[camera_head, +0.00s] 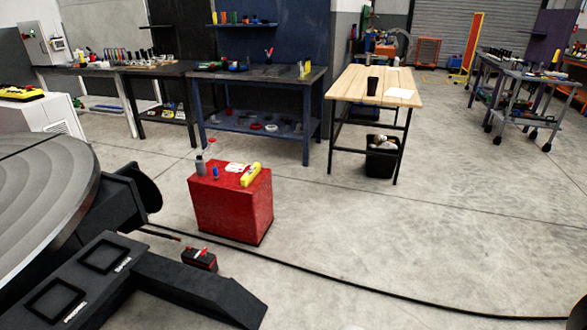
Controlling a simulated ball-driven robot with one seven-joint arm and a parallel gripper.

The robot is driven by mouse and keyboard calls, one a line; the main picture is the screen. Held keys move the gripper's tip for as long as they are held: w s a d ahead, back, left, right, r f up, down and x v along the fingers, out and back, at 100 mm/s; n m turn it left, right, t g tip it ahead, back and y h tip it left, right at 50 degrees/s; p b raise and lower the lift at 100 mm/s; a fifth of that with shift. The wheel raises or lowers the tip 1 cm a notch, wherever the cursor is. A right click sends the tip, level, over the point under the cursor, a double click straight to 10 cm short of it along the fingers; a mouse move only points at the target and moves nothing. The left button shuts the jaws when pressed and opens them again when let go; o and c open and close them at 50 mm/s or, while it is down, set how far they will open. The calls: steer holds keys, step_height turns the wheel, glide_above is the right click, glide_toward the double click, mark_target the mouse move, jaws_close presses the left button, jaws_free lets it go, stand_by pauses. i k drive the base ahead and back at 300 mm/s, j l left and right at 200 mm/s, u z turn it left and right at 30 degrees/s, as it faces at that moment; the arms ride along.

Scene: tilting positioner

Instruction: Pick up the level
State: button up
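A yellow bar-shaped object (251,174), which looks like the level, lies on the right part of the top of a red box-shaped cabinet (231,211). It lies at a slant, with its far end toward the back edge. Its fine details are too small to tell. My gripper is not in view.
A large round positioner table (45,200) fills the left. A black cable (330,280) crosses the floor. Open floor (420,240) lies to the right.

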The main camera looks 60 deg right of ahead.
mark_target(254, 170)
steer(key=z, duration=1.1)
steer(key=i+u, duration=0.1)
steer(key=u, duration=0.4)
steer(key=i+l+u, duration=0.1)
steer(key=u, duration=0.35)
steer(key=i+l+u, duration=0.2)
steer(key=l, duration=0.15)
steer(key=i+l+u, duration=0.2)
steer(key=l, duration=0.2)
steer(key=i+l+u, duration=0.2)
steer(key=l, duration=0.2)
steer(key=l+u, duration=0.15)
steer(key=l, duration=0.3)
steer(key=i+l+u, duration=0.2)
steer(key=l, duration=0.25)
steer(key=i+l, duration=0.1)
steer(key=l, duration=0.65)
steer(key=i+l, duration=0.1)
steer(key=l, duration=0.7)
steer(key=i+l+u, duration=0.1)
steer(key=l, duration=0.65)
steer(key=i+l, duration=0.1)
steer(key=l, duration=0.65)
